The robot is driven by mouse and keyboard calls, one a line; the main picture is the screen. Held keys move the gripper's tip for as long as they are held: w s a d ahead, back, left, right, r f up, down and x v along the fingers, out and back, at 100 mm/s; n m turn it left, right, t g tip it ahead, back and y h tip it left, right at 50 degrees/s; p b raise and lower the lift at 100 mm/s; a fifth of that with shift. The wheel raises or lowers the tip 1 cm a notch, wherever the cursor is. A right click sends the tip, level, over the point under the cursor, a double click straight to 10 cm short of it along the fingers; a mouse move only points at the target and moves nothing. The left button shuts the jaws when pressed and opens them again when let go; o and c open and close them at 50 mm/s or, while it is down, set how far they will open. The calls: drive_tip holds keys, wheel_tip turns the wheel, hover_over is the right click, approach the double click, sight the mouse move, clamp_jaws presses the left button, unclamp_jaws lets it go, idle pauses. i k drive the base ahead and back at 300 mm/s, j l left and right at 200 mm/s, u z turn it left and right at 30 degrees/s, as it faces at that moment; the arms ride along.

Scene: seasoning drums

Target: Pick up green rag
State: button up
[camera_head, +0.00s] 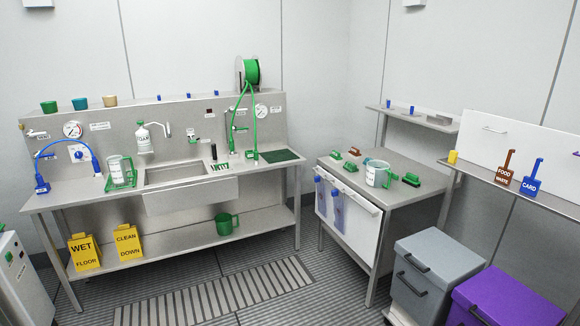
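A dark green flat rectangle (281,156) lies on the right end of the steel sink bench (70,196). It looks like a rag or a mat; I cannot tell which at this size. The green hose end stands just to its left, and nothing visibly covers it. No other clear green cloth shows. My gripper is not in view.
The sink basin (175,172) is left of the green rectangle. A second steel table (400,161) with a jug (378,174) and several brushes stands to the right. Yellow floor signs (84,252) stand on the lower shelf. Grey (427,262) and purple (510,300) bins stand at the front right.

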sight(350, 167)
drive_tip(key=i, duration=2.3)
drive_tip(key=i+z, duration=0.15)
drive_tip(key=i, duration=0.3)
drive_tip(key=i+j+z, duration=0.15)
drive_tip(key=i, duration=0.25)
drive_tip(key=i+j+z, duration=0.15)
drive_tip(key=i, duration=0.25)
drive_tip(key=i+j+z, duration=0.15)
drive_tip(key=i, duration=0.3)
drive_tip(key=i+j+z, duration=0.55)
drive_tip(key=i+j, duration=0.05)
drive_tip(key=i, duration=0.15)
